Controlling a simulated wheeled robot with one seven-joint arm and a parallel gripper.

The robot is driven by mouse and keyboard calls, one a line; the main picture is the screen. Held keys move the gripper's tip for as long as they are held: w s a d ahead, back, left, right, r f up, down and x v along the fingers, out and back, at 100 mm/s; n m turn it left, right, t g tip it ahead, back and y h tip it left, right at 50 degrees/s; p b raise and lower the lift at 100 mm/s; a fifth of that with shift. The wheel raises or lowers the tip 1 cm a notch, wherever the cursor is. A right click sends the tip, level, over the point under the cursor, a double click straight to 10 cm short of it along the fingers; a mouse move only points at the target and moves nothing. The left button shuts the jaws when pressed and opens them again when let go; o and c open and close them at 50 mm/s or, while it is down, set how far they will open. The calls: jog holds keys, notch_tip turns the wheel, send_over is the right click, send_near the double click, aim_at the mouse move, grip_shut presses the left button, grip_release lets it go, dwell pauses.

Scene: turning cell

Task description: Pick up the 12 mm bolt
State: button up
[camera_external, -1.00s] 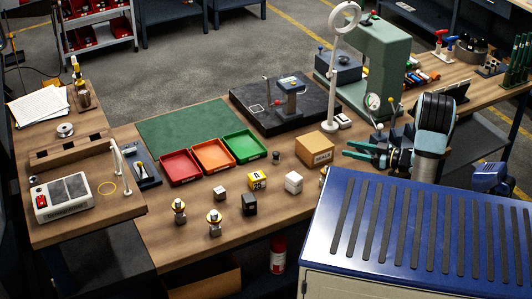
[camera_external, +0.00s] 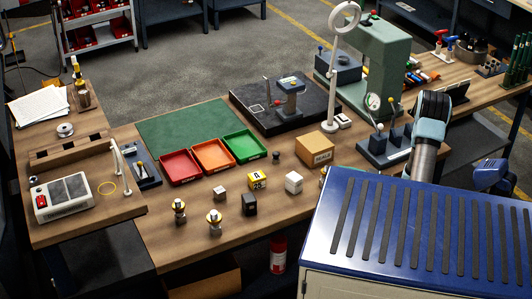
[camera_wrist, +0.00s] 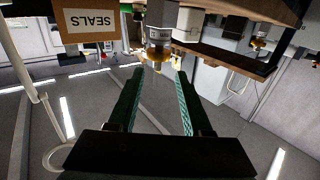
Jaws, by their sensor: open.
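In the wrist view the bench appears upside down along the top. My gripper (camera_wrist: 158,76) is open, with two green ribbed fingers apart and nothing held between them. Just beyond the fingertips, roughly in line with the gap, is a grey labelled bolt-like piece (camera_wrist: 159,36) with a yellow part. In the external view, two such pieces (camera_external: 179,211) and (camera_external: 214,222) stand at the bench front; my gripper is hidden behind the blue cabinet.
A SEALS box (camera_external: 314,150) stands close by, and at upper left in the wrist view (camera_wrist: 90,25). Red, orange and green trays (camera_external: 241,158) lie behind. The blue-topped cabinet (camera_external: 330,235) blocks the front right.

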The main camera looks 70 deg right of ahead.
aim_at(326, 169)
jog(key=shift+w+d+p, duration=0.15)
jog(key=shift+w+p, duration=0.25)
jog(key=shift+w, duration=0.65)
jog(key=shift+w+d+p, duration=0.2)
jog(key=shift+w+p, duration=0.2)
jog(key=shift+w, duration=0.65)
jog(key=shift+w+d+p, duration=0.15)
jog(key=shift+w+p, duration=0.25)
jog(key=shift+w, duration=0.65)
jog(key=shift+f, duration=0.1)
jog(key=shift+c, duration=0.2)
grip_shut()
jog(key=shift+f, duration=0.1)
